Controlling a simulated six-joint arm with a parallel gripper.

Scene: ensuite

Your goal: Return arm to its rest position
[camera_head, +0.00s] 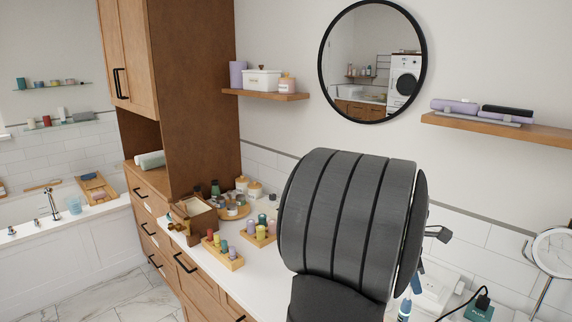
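My arm (345,215) fills the middle foreground as a large dark grey ribbed link, raised over the white counter (262,288). It hides a wide part of the counter and the wall behind. My gripper cannot be made out; it is out of view or hidden behind the link. A small dark grey piece (438,234) sticks out to the right of the link; I cannot tell what it belongs to.
Left of my arm, the counter holds a wooden box (194,222), a wooden block with colored bottles (222,254) and several jars. Right are a blue bottle (404,310), a dark green box (479,309) and a round mirror (556,252). A shelf (500,131) juts out above.

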